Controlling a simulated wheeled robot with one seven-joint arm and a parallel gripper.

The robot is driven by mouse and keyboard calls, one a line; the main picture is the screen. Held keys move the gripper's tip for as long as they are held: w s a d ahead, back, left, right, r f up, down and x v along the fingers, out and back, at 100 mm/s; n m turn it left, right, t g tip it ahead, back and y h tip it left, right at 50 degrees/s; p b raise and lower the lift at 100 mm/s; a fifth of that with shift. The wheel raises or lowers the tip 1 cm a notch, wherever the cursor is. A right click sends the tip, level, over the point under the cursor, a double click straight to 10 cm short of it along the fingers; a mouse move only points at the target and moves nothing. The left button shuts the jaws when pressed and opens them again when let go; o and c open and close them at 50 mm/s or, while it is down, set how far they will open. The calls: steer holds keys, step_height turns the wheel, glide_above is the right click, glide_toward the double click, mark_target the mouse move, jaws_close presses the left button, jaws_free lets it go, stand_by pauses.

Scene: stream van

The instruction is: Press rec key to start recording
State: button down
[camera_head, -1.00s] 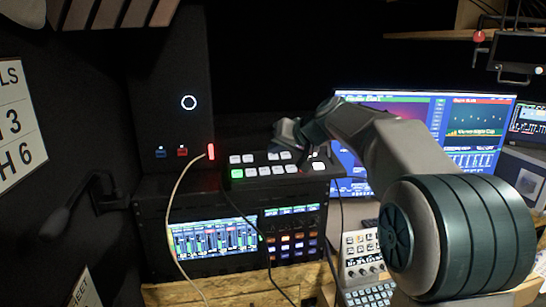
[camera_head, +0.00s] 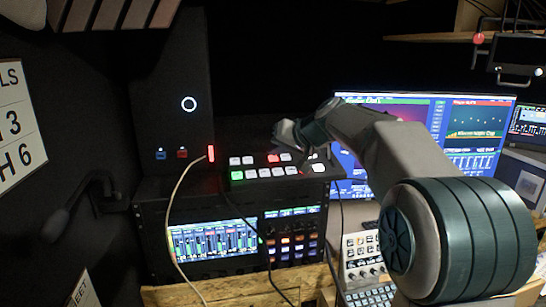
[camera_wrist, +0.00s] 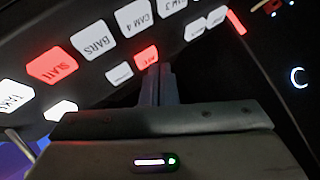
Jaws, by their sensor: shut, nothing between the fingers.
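The rec key (camera_head: 273,158) is a small key in the back row of the switcher panel (camera_head: 238,184), and it glows red. In the wrist view the rec key (camera_wrist: 146,57) shows upside down, lit red, just beyond my fingertips. My gripper (camera_wrist: 157,72) is shut and empty, with its two fingers side by side at the near edge of that key. I cannot tell whether they touch it. In the head view my gripper (camera_head: 290,132) hangs over the right part of the panel, and its fingertips are hard to make out.
Other keys sit close by: a red SLATE key (camera_wrist: 52,66), a white BARS key (camera_wrist: 94,40) and a green key (camera_head: 237,174). The panel stands on a rack with a meter screen (camera_head: 213,240). A pale cable (camera_head: 177,190) hangs at left. A monitor (camera_head: 470,120) stands right.

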steer(key=shift+s+r, duration=0.1)
steer(key=shift+r, duration=0.35)
steer(key=shift+r, duration=0.1)
steer(key=r+p, duration=0.1)
steer(key=r, duration=0.1)
steer(key=s+r+p, duration=0.1)
steer(key=r+p, duration=0.1)
steer(key=shift+s+d+r, duration=0.1)
steer(key=shift+r, duration=0.25)
stand_by(0.4)
steer(key=s+d+f+g+h, duration=0.2)
steer(key=s+d+f, duration=0.2)
steer(key=s+f, duration=0.4)
steer(key=s+d+f+g+h, duration=0.2)
steer(key=s+f, duration=0.6)
steer(key=s, duration=0.8)
steer(key=s+d+f+m+g+h, duration=0.1)
steer(key=s+d+f+h, duration=0.2)
steer(key=s, duration=0.9)
steer(key=d+f, duration=0.3)
steer(key=f, duration=0.2)
steer(key=shift+s+d+f+g+h, duration=0.2)
steer(key=shift+d+g+h, duration=0.1)
steer(key=shift+g, duration=0.1)
steer(key=shift+a, duration=0.1)
